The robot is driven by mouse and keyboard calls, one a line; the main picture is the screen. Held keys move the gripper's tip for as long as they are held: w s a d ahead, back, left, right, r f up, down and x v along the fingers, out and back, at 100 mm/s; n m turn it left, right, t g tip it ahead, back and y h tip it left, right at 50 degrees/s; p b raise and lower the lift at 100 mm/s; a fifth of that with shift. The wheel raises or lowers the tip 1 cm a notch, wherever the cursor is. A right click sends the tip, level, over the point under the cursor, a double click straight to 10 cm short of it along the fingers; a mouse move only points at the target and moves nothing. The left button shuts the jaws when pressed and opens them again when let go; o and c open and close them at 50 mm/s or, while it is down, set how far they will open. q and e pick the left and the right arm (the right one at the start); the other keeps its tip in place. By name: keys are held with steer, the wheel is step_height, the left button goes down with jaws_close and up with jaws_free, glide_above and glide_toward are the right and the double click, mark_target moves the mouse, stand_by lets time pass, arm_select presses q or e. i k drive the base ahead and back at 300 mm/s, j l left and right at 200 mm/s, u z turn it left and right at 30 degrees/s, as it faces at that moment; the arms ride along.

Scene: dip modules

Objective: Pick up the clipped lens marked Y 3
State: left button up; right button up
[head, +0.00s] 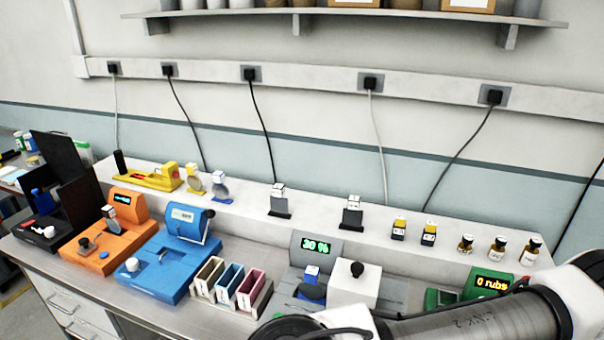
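Two round lenses in clips stand upright on the raised white ledge: a yellow one (194,181) and a blue-grey one (219,189) to its right. A similar grey tagged piece (110,215) stands at the orange device. The tag markings are too small to read, so I cannot tell which lens is Y 3. My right arm (490,318) reaches in from the lower right across the front. Its fingertips do not show. My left gripper is out of view.
Beside the lenses is a yellow device (150,178). In front stand an orange device (105,240), a blue device (175,262) and a rack of coloured slots (230,285). Tagged black holders (279,205) and small bottles (497,248) stand farther right on the ledge.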

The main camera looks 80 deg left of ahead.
mark_target(311, 289)
steer(key=u, duration=1.15)
steer(key=i, duration=0.05)
